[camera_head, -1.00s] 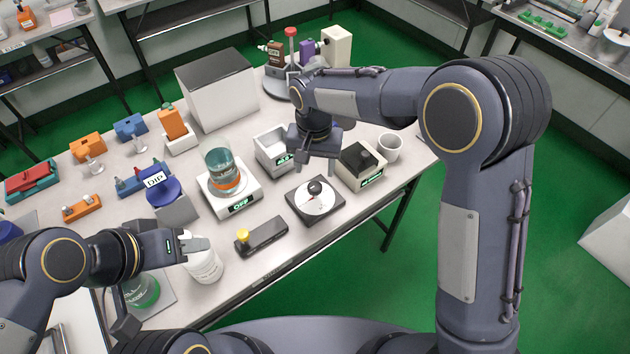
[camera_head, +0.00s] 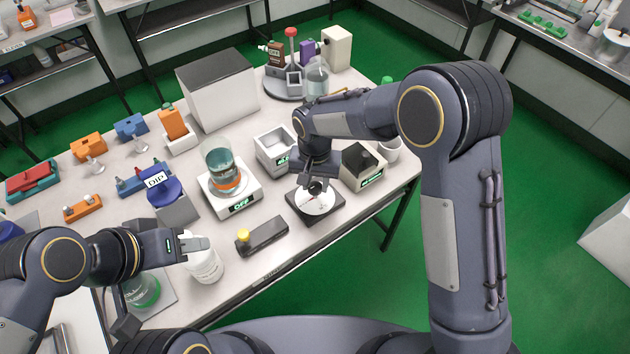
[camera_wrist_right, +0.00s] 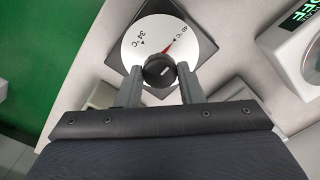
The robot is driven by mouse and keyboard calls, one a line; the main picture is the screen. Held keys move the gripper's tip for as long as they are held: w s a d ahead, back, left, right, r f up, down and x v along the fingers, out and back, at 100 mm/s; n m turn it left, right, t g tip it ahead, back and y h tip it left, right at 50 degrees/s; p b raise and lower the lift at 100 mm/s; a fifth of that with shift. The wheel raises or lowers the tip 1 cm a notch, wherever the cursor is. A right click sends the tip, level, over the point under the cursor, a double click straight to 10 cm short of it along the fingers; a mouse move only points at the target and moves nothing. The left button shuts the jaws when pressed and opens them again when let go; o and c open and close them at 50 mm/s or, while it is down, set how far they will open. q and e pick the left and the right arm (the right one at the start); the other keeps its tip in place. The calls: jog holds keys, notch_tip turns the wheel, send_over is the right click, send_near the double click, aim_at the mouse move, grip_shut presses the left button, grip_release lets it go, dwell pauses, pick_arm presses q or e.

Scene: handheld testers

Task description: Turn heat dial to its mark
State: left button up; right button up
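The heat dial (camera_head: 314,203) is a dark square box with a white round face, near the table's front edge. In the right wrist view its face (camera_wrist_right: 140,46) has two printed temperatures with small black triangles. A thin red line runs from the black knob (camera_wrist_right: 159,70) up and right toward one of them. The knob bears a short white mark. My right gripper (camera_wrist_right: 159,74) is at the dial, its fingers on either side of the knob, apparently open; contact is unclear. It also shows in the head view (camera_head: 317,181).
A grey box with a yellow button (camera_head: 262,237) lies left of the dial. A black-topped box (camera_head: 362,165) and a white cup (camera_head: 391,150) stand right of the dial.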

jog(key=shift+c, duration=1.4)
jog(key=n+b, duration=0.1)
jog(key=n, duration=0.7)
jog(key=shift+n, duration=0.3)
jog(key=n, duration=0.4)
jog(key=shift+b, duration=0.35)
jog(key=n, duration=0.5)
